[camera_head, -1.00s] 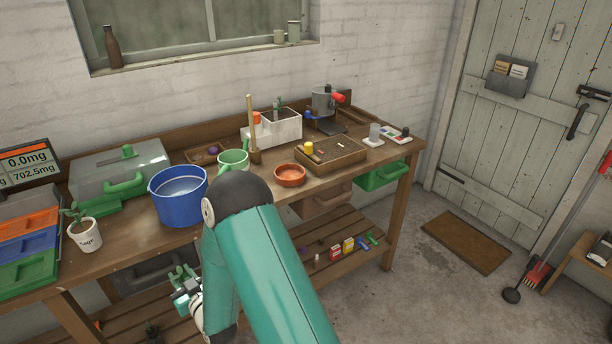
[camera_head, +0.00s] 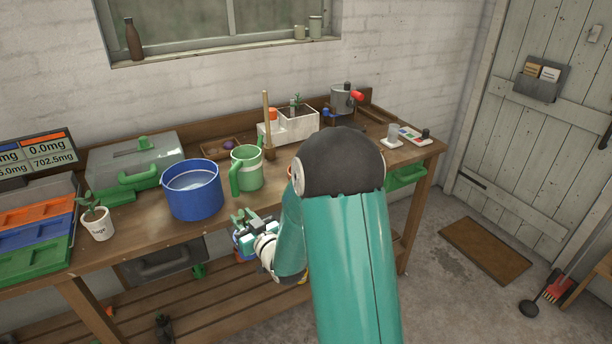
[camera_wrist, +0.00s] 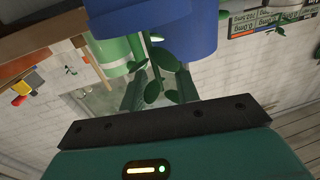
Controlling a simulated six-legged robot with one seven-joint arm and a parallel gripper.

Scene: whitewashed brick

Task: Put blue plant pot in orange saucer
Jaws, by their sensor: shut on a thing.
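The blue plant pot (camera_head: 239,241), with a small green plant in it, is held in my gripper (camera_head: 250,242) in front of the table's front edge. My gripper is shut on it. In the wrist view, part of the blue pot (camera_wrist: 135,16) shows at the top, with its leaves (camera_wrist: 160,75) hanging between the gripper fingers (camera_wrist: 156,92). The orange saucer is mostly or wholly hidden behind my teal arm in the head view, and I cannot make it out in the wrist view.
A blue bucket (camera_head: 194,195) and a green jug (camera_head: 247,172) stand on the table (camera_head: 135,229) just beyond my gripper. A white pot (camera_head: 98,226) with a plant stands at left. A white planter box (camera_head: 291,127) and a wooden stick (camera_head: 267,120) are farther back.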

